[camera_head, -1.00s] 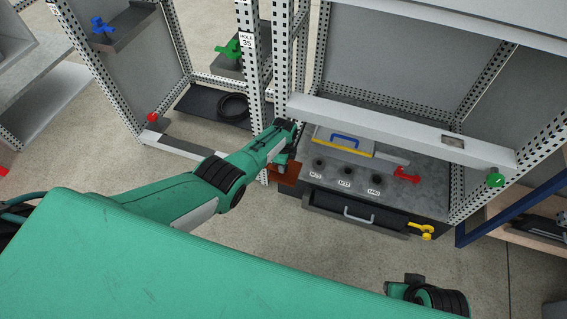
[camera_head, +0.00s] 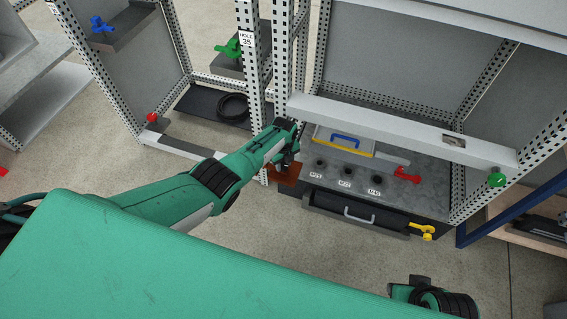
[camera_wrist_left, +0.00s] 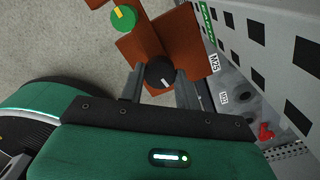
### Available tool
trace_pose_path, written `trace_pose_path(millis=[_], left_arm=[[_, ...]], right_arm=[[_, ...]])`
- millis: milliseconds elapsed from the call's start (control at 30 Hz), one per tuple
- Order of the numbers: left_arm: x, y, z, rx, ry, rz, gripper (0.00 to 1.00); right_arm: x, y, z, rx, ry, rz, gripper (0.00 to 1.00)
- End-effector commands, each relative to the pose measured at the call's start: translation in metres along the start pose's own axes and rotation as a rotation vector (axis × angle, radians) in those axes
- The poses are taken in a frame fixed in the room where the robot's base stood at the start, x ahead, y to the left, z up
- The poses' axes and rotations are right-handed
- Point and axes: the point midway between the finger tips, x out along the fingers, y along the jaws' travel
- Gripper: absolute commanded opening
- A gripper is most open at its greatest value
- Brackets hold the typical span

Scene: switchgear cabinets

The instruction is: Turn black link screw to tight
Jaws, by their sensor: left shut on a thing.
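The black link screw (camera_wrist_left: 160,73) is a round black knob with a pale line on its face, in the left wrist view. It sits on a copper-brown plate (camera_wrist_left: 182,30). My left gripper (camera_wrist_left: 160,84) is shut on the black screw, with one finger on each side of it. In the head view my left gripper (camera_head: 286,158) is at the cabinet post, just over the brown plate (camera_head: 288,175); the screw is hidden there. A green knob with a yellow mark (camera_wrist_left: 123,17) sits near the black one, on brown metal.
A perforated cabinet post (camera_head: 249,80) stands close beside my left gripper. To its right is a grey bench (camera_head: 420,180) with labelled holes, a red part (camera_head: 407,174) and a drawer with a handle (camera_head: 358,215). A light crossbar (camera_head: 390,125) spans above the bench.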

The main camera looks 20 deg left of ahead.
Motion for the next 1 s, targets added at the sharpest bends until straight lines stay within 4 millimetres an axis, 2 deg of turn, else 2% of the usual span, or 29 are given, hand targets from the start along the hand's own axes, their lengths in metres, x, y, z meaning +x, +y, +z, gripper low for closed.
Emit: trace_pose_path(millis=[500,533,600,633,1000], left_arm=[[-0.0008,-0.0004,0.0011,0.018,-0.002,-0.001,0.10],[-0.0008,-0.0004,0.0011,0.018,-0.002,-0.001,0.39],[-0.0008,-0.0004,0.0010,0.018,-0.002,-0.001,0.53],[-0.0007,-0.0004,0.0009,0.018,-0.001,-0.001,0.55],[-0.0051,-0.0002,0.0003,0.018,0.000,-0.001,0.55]], right_arm=[[0.0014,0.0001,0.0021,0.000,-0.007,0.000,0.36],[0.0015,0.0001,0.0022,0.000,-0.007,0.000,0.36],[0.0015,0.0001,0.0022,0.000,-0.007,0.000,0.36],[0.0016,0.0001,0.0022,0.000,-0.008,0.000,0.36],[-0.0003,-0.0001,0.0010,0.000,-0.006,0.000,0.36]])
